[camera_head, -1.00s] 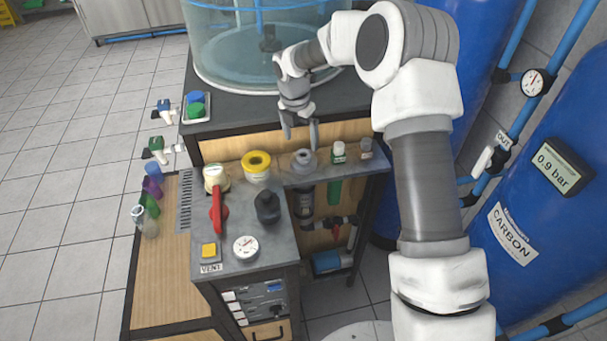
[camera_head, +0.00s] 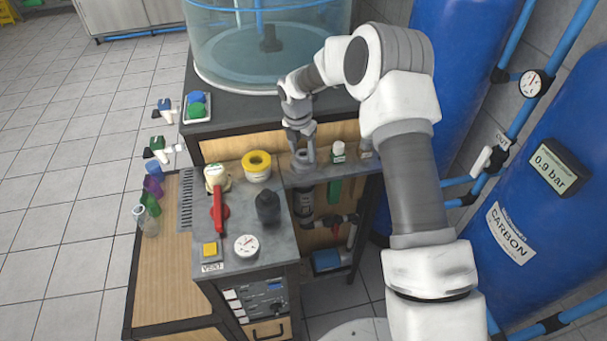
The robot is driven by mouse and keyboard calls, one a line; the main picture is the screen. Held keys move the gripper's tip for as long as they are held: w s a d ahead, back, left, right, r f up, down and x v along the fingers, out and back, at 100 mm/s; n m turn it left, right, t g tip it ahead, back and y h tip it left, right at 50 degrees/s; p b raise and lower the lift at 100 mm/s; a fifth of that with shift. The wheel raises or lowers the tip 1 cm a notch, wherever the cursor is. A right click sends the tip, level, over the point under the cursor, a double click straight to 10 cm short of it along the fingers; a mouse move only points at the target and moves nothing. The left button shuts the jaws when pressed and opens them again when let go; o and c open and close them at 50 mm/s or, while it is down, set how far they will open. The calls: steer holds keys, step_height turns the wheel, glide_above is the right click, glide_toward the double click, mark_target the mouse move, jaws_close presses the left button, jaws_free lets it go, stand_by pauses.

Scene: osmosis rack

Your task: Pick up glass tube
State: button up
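My gripper (camera_head: 302,150) is low over a grey round fitting (camera_head: 302,161) on the dark shelf below the tank. Its fingers look apart, one to each side of the fitting's top; I cannot tell whether they touch it. Nothing is seen held. A clear, glass-like vessel (camera_head: 149,226) stands at the left edge of the wooden ledge, beside green and purple ones, far to the left of my gripper. I cannot tell for sure whether it is the glass tube.
A small white-capped bottle (camera_head: 338,152) stands just right of my gripper. The clear tank (camera_head: 265,45) stands behind.

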steer(key=c, duration=0.5)
step_height(320, 180, up, 28)
steer(key=shift+r, duration=0.1)
stand_by(0.6)
stand_by(0.4)
